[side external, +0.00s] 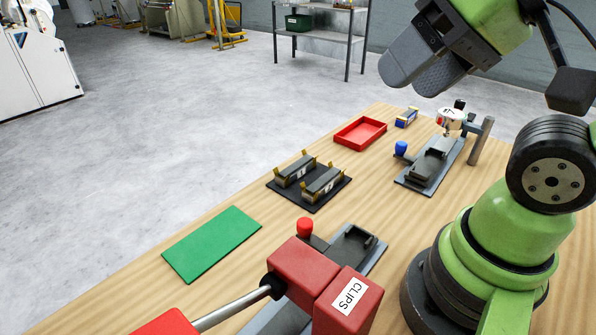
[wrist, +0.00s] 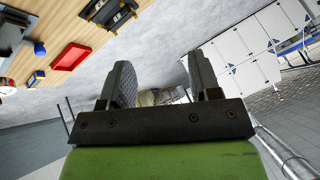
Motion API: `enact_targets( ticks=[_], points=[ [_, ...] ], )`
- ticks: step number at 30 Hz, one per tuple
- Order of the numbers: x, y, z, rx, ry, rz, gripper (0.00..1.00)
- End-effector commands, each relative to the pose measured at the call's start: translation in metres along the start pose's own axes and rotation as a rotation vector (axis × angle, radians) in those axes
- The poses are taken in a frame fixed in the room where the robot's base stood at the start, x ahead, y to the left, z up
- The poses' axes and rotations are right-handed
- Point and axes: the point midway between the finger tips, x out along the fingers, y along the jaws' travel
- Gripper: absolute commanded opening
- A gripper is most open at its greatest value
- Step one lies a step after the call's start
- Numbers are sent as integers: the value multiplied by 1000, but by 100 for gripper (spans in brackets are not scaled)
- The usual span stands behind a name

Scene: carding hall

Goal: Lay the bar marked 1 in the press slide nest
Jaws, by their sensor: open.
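Two dark bars with brass-coloured end pieces and white labels, a rear one (side external: 294,171) and a front one (side external: 322,183), rest side by side on a black holder (side external: 314,206). Their marks are too small to read. A slide with a dark nest (side external: 357,242) and a red knob belongs to the red press (side external: 309,288) labelled CLIPS. Another slide with a dark nest (side external: 430,164) and a blue knob is under a small press at the right. Both nests look empty. My gripper (side external: 418,76) is open and empty, high above the table's far end; its fingers (wrist: 160,80) point away from the table.
A red tray (side external: 361,133) and a small blue box (side external: 406,117) stand at the table's far end. A green mat (side external: 212,243) lies bare at the left. A lever (side external: 232,307) sticks out from the red press. A grey shelf rack (side external: 320,38) stands behind.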

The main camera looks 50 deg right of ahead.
Motion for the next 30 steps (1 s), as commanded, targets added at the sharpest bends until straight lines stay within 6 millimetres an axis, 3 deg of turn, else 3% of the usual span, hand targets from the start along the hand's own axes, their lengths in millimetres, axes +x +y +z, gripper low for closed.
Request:
enact_targets(
  ticks=[20,25,30],
  points=[
    [0,0,-1,4,-1,1,62],
    [6,-4,-23,82,-35,36,62],
    [31,-7,-70,268,-100,122,62]
  ],
)
